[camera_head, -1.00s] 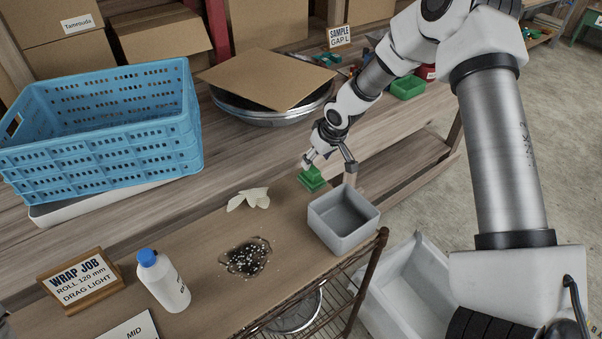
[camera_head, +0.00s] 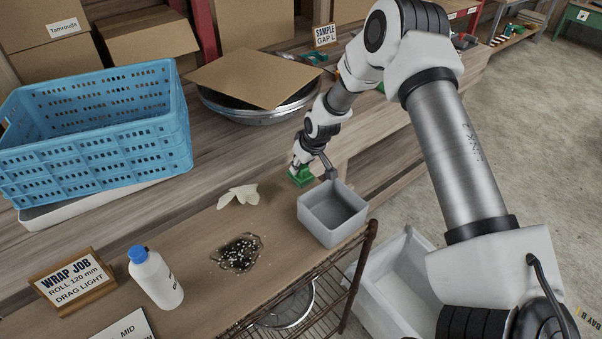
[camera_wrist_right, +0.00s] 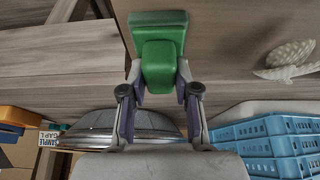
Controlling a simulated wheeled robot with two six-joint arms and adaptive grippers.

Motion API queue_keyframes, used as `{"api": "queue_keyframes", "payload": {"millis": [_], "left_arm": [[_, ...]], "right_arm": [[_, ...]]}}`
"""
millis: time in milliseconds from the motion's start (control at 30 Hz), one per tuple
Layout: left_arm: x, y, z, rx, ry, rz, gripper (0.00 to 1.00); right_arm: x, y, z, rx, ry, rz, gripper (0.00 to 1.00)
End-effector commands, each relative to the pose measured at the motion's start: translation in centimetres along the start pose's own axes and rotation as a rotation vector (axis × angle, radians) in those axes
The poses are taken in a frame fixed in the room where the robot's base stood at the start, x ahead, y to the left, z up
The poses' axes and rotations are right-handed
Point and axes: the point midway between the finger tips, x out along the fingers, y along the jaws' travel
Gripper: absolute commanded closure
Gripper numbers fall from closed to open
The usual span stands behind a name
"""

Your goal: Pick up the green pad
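The green pad (camera_head: 301,178) is on the wooden bench near its right end, behind the grey bin (camera_head: 333,213). It has a flat base and a raised block, seen from close up in the right wrist view (camera_wrist_right: 160,62). My right gripper (camera_head: 299,165) is over the pad. In the right wrist view its two fingers (camera_wrist_right: 158,72) flank the raised block and appear to press on both sides of it. I see no clear gap under the pad. My left gripper is not in view.
A pale crumpled glove-like piece (camera_head: 239,195) and a dark spill with white bits (camera_head: 238,253) lie on the bench. A white bottle (camera_head: 155,278), a sign (camera_head: 73,278) and a blue crate (camera_head: 95,140) are to the left. A cardboard sheet (camera_head: 255,78) covers a round metal pan.

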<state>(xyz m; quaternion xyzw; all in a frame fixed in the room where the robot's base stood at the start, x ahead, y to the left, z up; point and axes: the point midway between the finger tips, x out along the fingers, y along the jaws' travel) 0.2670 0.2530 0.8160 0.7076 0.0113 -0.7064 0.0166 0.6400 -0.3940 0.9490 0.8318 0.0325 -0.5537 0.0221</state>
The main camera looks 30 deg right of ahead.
Motion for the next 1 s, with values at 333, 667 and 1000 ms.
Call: {"api": "queue_keyframes", "payload": {"millis": [333,667,1000], "left_arm": [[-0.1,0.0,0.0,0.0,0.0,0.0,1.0],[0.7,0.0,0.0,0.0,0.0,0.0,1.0],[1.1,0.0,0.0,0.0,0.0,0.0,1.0]], "right_arm": [[-0.3,0.0,0.0,0.001,-0.002,-0.001,1.0],[-6.5,0.0,-2.8,0.001,0.004,0.0,1.0],[-9.2,0.0,-3.8,0.001,-0.002,0.0,1.0]]}}
